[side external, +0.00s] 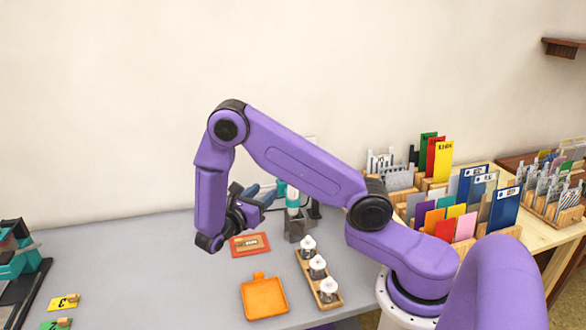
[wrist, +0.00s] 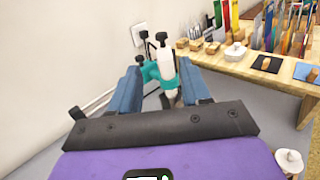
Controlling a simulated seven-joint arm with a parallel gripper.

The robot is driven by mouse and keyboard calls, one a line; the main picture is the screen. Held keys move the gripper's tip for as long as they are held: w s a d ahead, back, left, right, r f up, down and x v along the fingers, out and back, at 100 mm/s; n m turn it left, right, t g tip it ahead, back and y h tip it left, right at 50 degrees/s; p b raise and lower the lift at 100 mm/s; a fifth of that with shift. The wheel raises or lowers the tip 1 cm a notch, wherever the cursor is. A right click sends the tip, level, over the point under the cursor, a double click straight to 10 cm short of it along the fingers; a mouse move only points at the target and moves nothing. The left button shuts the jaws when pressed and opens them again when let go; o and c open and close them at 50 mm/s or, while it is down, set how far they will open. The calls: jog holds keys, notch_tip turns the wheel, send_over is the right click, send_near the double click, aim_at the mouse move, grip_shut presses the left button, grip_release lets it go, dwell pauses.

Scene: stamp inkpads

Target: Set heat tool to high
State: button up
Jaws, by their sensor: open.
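The heat tool (side external: 293,197) has a white and teal body and stands upright in a grey holder (side external: 298,229) near the back of the table. It also shows in the wrist view (wrist: 168,70), in the gap between my two blue fingers. My gripper (side external: 270,191) points toward it from the left in the side view, and its fingertips look close to the tool. The gripper also shows in the wrist view (wrist: 160,80), with its fingers apart. I cannot tell whether a finger touches the tool. Its heat setting switch is not readable.
An orange tray (side external: 264,311) and a wooden rack (side external: 310,272) with several white-topped bottles are in front. A red-framed pad (side external: 250,245) lies below my gripper. Card racks (side external: 465,215) fill the wooden table at right. The grey table's left middle is clear.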

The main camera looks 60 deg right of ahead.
jog(key=d, duration=1.7)
